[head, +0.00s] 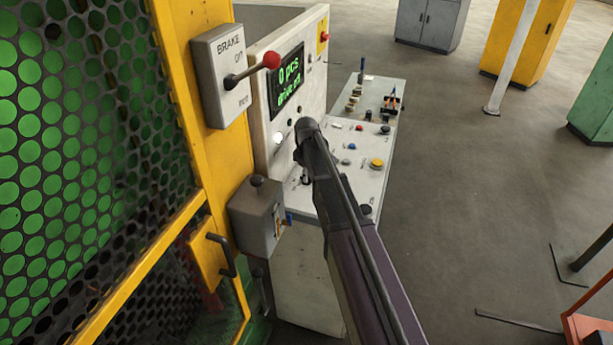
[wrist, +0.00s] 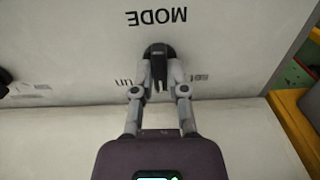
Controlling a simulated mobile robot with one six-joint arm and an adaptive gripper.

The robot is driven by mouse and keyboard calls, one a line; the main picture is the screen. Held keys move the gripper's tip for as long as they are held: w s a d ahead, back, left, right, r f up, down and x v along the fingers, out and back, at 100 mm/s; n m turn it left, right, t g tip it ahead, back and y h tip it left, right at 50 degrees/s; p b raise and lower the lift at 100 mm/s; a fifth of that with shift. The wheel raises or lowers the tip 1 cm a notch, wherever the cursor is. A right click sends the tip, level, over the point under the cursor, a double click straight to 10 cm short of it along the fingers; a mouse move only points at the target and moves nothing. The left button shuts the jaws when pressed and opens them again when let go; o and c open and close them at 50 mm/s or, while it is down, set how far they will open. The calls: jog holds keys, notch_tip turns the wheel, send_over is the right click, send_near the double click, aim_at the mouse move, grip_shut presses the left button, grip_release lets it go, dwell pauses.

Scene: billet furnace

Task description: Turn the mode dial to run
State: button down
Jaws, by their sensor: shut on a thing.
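The mode dial (wrist: 158,49) is a black knob on a pale panel, below the word MODE, which shows upside down in the wrist view. My gripper (wrist: 160,80) is shut on the dial, one grey finger on each side of it. Part of the dial is hidden by the fingers. A label (wrist: 125,84) left of the fingers shows only letters like "un"; the label on the right (wrist: 199,79) is too covered and small to read. I cannot tell exactly where the dial points. In the head view my arm hides the dial and gripper.
The control desk (head: 375,185) carries several buttons and knobs. The screen (head: 287,82) reads "0 pcs" and "drive off". The floor at right is mostly open.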

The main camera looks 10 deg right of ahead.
jog(key=m, duration=0.8)
jog(key=shift+m, duration=0.3)
jog(key=shift+s, duration=0.1)
dwell(0.5)
jog(key=c, duration=0.7)
grip_release()
jog(key=shift+o, duration=0.2)
